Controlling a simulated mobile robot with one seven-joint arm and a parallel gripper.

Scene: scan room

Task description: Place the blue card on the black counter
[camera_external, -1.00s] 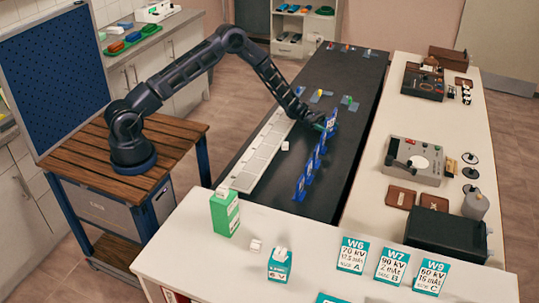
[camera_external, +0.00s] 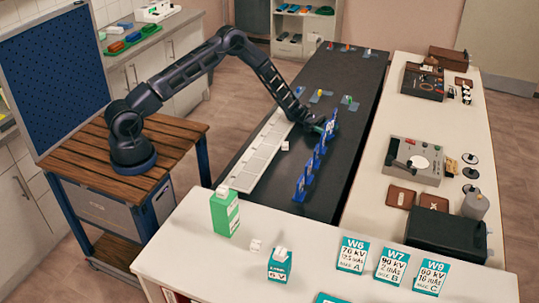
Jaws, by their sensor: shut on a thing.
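The long black counter (camera_external: 347,143) runs from the front to the back of the room. A row of several upright blue cards (camera_external: 307,174) stands along its near half. My gripper (camera_external: 328,128) is low over the counter at the far end of this row. It is shut on a blue card (camera_external: 332,121), which is upright. The fingers hide part of that card, and I cannot tell whether its lower edge touches the counter.
Small coloured items on pads stand farther back. A white bench (camera_external: 380,185) with devices borders the right side. A white table with labelled cards (camera_external: 352,255) is in front.

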